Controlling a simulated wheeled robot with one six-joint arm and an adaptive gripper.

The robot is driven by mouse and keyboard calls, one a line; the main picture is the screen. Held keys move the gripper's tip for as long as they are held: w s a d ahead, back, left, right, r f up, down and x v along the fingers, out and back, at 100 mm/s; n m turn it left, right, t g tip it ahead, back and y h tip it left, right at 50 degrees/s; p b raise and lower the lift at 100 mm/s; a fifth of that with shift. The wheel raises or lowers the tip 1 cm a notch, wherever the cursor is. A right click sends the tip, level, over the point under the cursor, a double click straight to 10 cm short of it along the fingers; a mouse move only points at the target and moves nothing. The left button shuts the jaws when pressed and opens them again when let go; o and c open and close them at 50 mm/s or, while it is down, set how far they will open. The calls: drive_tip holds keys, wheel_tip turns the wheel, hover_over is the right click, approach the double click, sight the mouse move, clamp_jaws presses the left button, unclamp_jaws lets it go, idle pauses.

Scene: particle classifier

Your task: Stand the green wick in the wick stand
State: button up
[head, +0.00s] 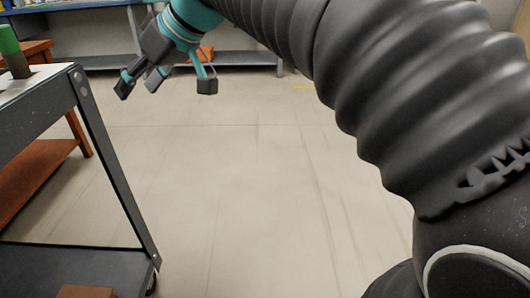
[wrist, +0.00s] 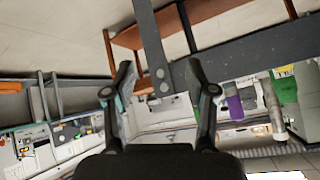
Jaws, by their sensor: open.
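A green upright cylinder (head: 8,40), which looks like the green wick, shows at the left edge of the head view. A dark brown piece (head: 19,66) is under or beside it on the cart top; I cannot tell whether they are one thing. In the wrist view a green object (wrist: 284,90) is at the right, near a purple one (wrist: 235,106); I cannot tell whether it is the wick. I cannot make out the wick stand for sure. My gripper (head: 165,86) is open and empty, in the air right of the cart; its fingers also show in the wrist view (wrist: 160,72).
The dark grey cart (head: 112,160) fills the left of the head view, with a lower shelf. A reddish-brown wooden table (head: 35,180) is behind it. A blue bench (head: 75,14) stands at the back. The pale floor (head: 240,190) is clear.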

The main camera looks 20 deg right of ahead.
drive_tip(key=s+d+f+m+h, duration=0.3)
drive_tip(key=s+d+f, duration=0.4)
drive_tip(key=s+f, duration=0.2)
drive_tip(key=s+d+f+m+h, duration=0.4)
drive_tip(key=s+d+f, duration=0.4)
drive_tip(key=f, duration=0.6)
drive_tip(key=shift+s+d+f+m+h, duration=0.2)
drive_tip(key=shift+s+f+m+h, duration=0.1)
drive_tip(key=shift+s, duration=0.75)
